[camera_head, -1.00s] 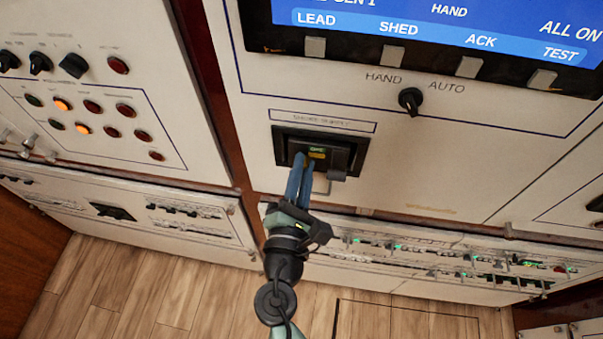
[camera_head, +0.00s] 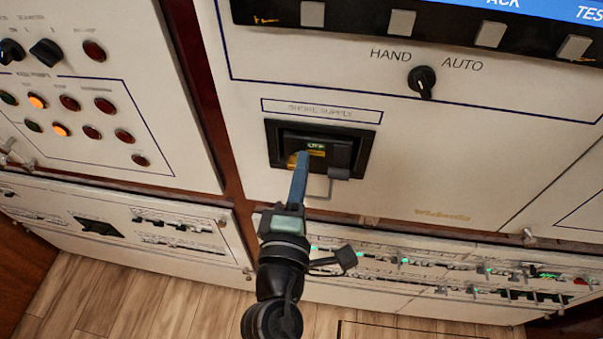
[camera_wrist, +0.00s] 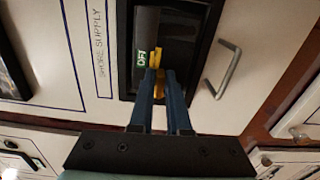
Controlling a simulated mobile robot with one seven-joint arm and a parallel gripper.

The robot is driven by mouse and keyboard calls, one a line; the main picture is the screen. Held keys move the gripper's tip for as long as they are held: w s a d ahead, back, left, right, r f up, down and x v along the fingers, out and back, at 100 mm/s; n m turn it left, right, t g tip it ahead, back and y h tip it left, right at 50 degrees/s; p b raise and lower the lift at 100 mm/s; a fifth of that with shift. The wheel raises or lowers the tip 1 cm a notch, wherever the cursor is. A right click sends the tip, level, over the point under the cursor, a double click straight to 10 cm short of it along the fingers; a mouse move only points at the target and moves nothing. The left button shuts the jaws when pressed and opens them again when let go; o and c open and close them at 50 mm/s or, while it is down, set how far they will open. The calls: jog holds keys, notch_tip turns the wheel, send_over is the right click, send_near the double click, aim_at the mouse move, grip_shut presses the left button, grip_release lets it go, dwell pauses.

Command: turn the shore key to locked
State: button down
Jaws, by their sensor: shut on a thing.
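The shore supply unit is a black recessed frame (camera_head: 368,150) in the white panel, under a label reading SHORE SUPPLY (camera_head: 320,111). The yellow key (camera_head: 293,159) is at the lower part of the recess, mostly hidden by my fingers in the head view. In the wrist view the yellow key (camera_wrist: 156,58) stands between and beyond the blue fingertips. My gripper (camera_head: 302,156) reaches up from below and is shut on the key; the fingers also show in the wrist view (camera_wrist: 159,75). Any lock marking is unreadable.
A metal pull handle (camera_wrist: 224,70) sits beside the recess, close to my fingers. A HAND/AUTO knob (camera_head: 422,80) is above right. Rows of breakers (camera_head: 440,265) run below. Indicator lamps (camera_head: 70,103) are on the left panel. Wooden floor lies beneath.

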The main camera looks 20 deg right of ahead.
jog(key=shift+m, duration=0.4)
jog(key=c, duration=0.9)
grip_release()
jog(key=b+v, duration=0.5)
jog(key=v, duration=0.8)
